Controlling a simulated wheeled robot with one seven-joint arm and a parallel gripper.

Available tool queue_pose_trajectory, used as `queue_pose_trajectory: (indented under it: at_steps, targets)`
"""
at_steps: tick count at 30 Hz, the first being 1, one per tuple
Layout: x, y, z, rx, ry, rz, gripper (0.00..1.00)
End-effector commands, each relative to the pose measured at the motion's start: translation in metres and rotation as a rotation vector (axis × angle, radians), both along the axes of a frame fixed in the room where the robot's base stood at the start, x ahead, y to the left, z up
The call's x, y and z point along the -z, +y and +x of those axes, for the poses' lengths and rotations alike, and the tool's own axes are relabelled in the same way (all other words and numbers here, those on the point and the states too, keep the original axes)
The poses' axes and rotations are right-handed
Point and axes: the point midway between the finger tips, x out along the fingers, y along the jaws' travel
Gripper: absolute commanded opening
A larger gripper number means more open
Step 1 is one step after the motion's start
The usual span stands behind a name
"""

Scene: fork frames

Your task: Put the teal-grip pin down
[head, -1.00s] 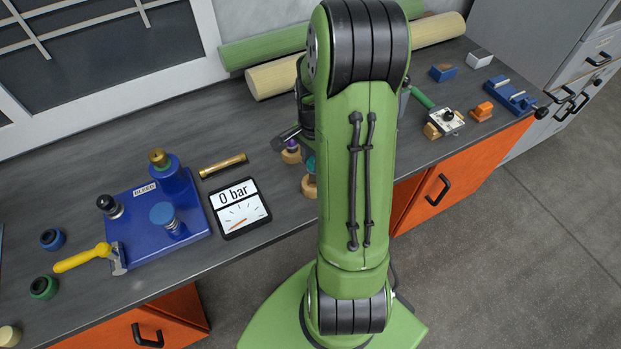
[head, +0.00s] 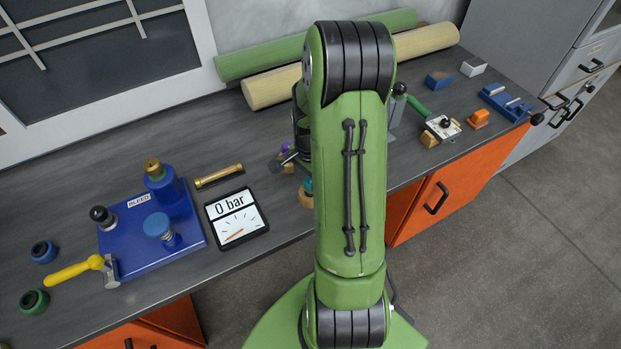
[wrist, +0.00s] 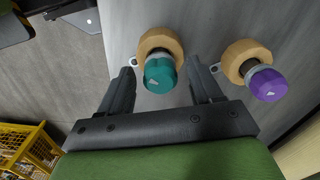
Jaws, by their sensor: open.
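The teal-grip pin (wrist: 160,76) stands in a round wooden holder (wrist: 158,41) on the grey bench in the wrist view. My gripper (wrist: 161,68) is open, with one finger on each side of the teal grip and a visible gap to each. In the head view the teal grip (head: 308,185) shows only as a sliver beside my green arm, above its wooden holder (head: 305,199). My arm hides most of the gripper there. The pin's lower end is hidden inside the holder.
A purple-grip pin (wrist: 269,84) stands in another wooden holder (wrist: 240,57), close to my right-hand finger in the wrist view. A gauge reading 0 bar (head: 237,217) and a blue bleed block (head: 150,235) lie to the left. The bench's front edge is near.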

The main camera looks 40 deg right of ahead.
Motion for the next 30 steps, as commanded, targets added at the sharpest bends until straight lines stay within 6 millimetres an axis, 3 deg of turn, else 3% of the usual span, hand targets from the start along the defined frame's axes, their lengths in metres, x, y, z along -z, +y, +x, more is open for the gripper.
queue_pose_trajectory:
  at_steps: [5, 15, 22, 26, 30]
  targets:
    - [-0.013, -0.001, 0.001, 0.0, -0.002, -0.002, 0.64]
    - [-0.102, -0.001, 0.001, 0.0, -0.004, -0.003, 0.64]
    - [-0.129, 0.004, 0.001, -0.024, -0.007, -0.007, 0.64]
    - [-0.165, 0.04, 0.0, -0.245, -0.059, -0.063, 0.64]
    - [-0.215, 0.106, -0.021, -0.672, -0.155, -0.164, 0.64]
